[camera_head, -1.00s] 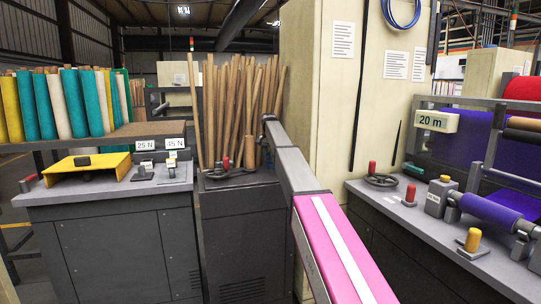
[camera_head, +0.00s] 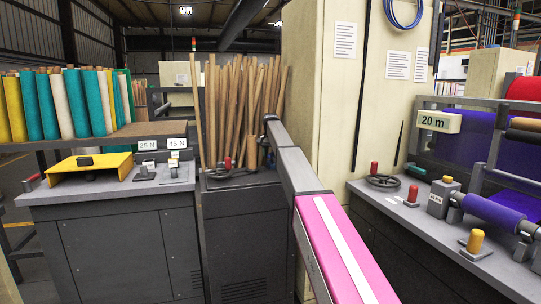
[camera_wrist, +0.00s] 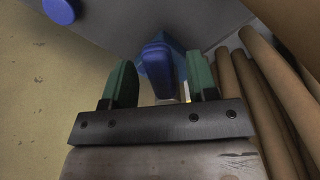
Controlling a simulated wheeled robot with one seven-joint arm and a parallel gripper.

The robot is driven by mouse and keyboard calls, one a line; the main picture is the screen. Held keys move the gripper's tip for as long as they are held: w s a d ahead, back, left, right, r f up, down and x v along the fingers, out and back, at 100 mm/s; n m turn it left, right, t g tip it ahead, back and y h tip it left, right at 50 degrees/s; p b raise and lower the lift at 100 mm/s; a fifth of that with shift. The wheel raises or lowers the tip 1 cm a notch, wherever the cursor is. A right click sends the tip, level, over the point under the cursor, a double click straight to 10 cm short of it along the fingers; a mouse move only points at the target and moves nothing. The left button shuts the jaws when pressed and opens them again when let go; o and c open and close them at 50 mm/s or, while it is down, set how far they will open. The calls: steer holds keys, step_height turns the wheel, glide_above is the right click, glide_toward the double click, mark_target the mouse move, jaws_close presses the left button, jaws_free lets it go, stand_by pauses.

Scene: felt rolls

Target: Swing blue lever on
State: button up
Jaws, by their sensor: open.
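A blue lever (camera_wrist: 158,68) shows in the wrist view, pointing toward the camera from a grey surface with a lighter blue part behind it. My gripper (camera_wrist: 160,82) is open, with one green finger on each side of the lever. There is a gap on both sides, wider on the left; I cannot tell whether the right finger touches it. In the head view, my gripper and the blue lever are hidden or cannot be made out.
Brown tubes (camera_wrist: 265,90) stand close to the right of my gripper. A round blue knob (camera_wrist: 60,10) is at upper left, above a pale yellowish surface (camera_wrist: 40,90). In the head view, wooden poles (camera_head: 235,105) stand left of a cream cabinet (camera_head: 325,110).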

step_height(320, 180, up, 11)
stand_by(0.5)
steer(key=shift+f, duration=0.1)
